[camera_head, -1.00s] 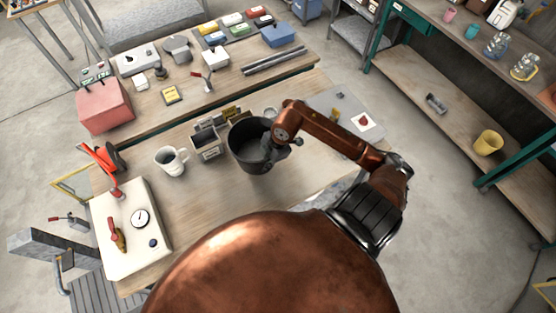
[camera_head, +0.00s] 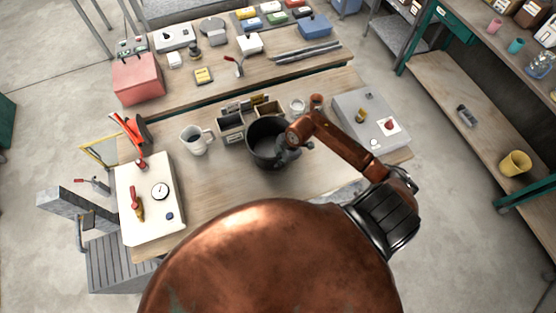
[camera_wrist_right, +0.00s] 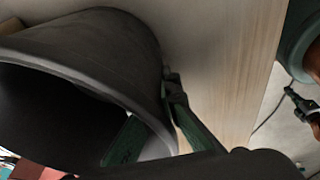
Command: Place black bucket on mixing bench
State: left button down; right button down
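The black bucket (camera_head: 264,150) is over the near wooden bench (camera_head: 225,185), roughly upright in the head view. My right gripper (camera_head: 288,146) is at the bucket's right side. In the right wrist view, the bucket (camera_wrist_right: 95,45) lies between the green fingers of the gripper (camera_wrist_right: 155,112), one inside the rim and one outside, shut on its wall. The bucket is close to the wooden top, but I cannot tell whether its base touches. My left gripper is not in view.
Left of the bucket stand an open divided box (camera_head: 230,130) and a white pitcher (camera_head: 195,141). Bare wood lies in front of the bucket.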

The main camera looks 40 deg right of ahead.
jog(key=shift+w+r, duration=0.1)
jog(key=c, duration=2.7)
grip_release()
jog(key=shift+f, duration=0.2)
jog(key=o, duration=0.5)
jog(key=shift+o, duration=0.2)
jog(key=b+v, duration=0.2)
jog(key=v, duration=1)
jog(key=shift+r, duration=0.15)
